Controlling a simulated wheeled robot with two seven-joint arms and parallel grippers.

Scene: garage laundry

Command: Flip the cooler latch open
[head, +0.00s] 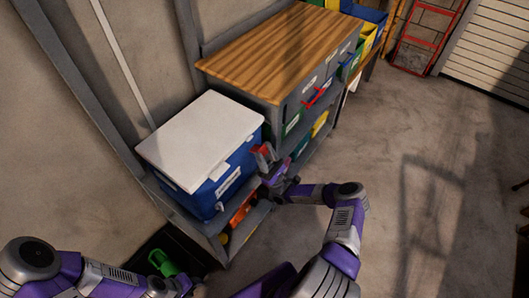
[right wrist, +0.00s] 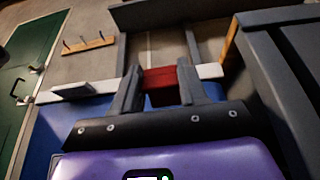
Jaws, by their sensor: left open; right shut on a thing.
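The cooler has a blue body (head: 205,197) and a white lid (head: 203,130). It stands on a grey shelf unit at left of centre in the head view, and its lid looks shut. My right gripper (head: 264,155) is at the cooler's right front end. It is shut on a red piece that looks like the cooler latch (right wrist: 160,79), level with the white lid edge in the right wrist view. The fingers partly hide the latch. My left gripper (head: 186,286) is low at the bottom left of the head view, open and away from the cooler.
A wood-topped cabinet (head: 275,50) with coloured bins stands just behind the cooler. A green object (head: 163,263) lies in a dark container at lower left. A wall is close on the left. The concrete floor (head: 420,170) to the right is open.

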